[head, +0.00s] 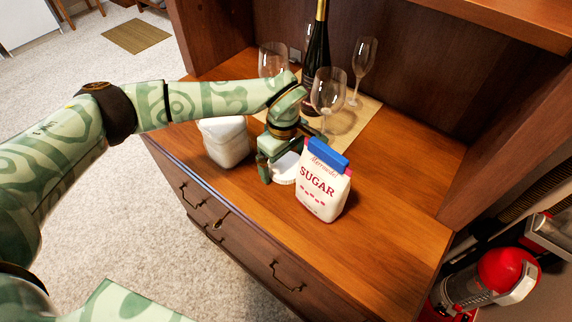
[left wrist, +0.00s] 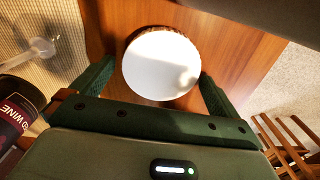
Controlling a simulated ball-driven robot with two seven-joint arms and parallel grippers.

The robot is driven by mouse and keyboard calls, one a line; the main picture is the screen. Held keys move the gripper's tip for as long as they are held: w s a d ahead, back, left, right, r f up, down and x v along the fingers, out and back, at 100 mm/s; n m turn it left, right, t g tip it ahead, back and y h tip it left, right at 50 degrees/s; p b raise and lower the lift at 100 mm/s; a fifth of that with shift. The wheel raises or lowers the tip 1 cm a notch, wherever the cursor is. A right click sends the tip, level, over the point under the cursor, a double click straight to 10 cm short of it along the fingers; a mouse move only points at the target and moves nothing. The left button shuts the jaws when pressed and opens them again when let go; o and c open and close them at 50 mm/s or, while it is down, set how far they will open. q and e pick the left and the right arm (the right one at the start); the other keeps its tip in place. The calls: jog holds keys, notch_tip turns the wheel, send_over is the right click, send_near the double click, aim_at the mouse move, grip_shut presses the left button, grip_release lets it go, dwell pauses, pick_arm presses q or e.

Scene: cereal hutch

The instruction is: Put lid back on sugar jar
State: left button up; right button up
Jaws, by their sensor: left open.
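A round white lid (head: 284,168) lies on the wooden counter, partly hidden by my left gripper (head: 281,162). In the left wrist view the lid (left wrist: 162,64) shows as a white disc between the two spread fingers of my left gripper (left wrist: 156,78). The fingers are open on either side of it, and I cannot tell whether they touch it. The white squarish jar (head: 226,143) stands upright to the left of the gripper, near the counter's front edge. My forearm passes behind and above it. My right gripper is out of view.
A white sugar bag (head: 322,188) with a blue clip stands close to the right of the lid. Behind are wine glasses (head: 328,89) and a dark wine bottle (head: 316,60) on a woven mat (head: 350,120). The counter (head: 400,205) is clear at the right.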

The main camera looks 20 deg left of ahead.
aim_at(284, 163)
pick_arm(q)
jog(key=c, duration=0.9)
notch_tip(284, 163, up, 10)
jog(key=p, duration=0.3)
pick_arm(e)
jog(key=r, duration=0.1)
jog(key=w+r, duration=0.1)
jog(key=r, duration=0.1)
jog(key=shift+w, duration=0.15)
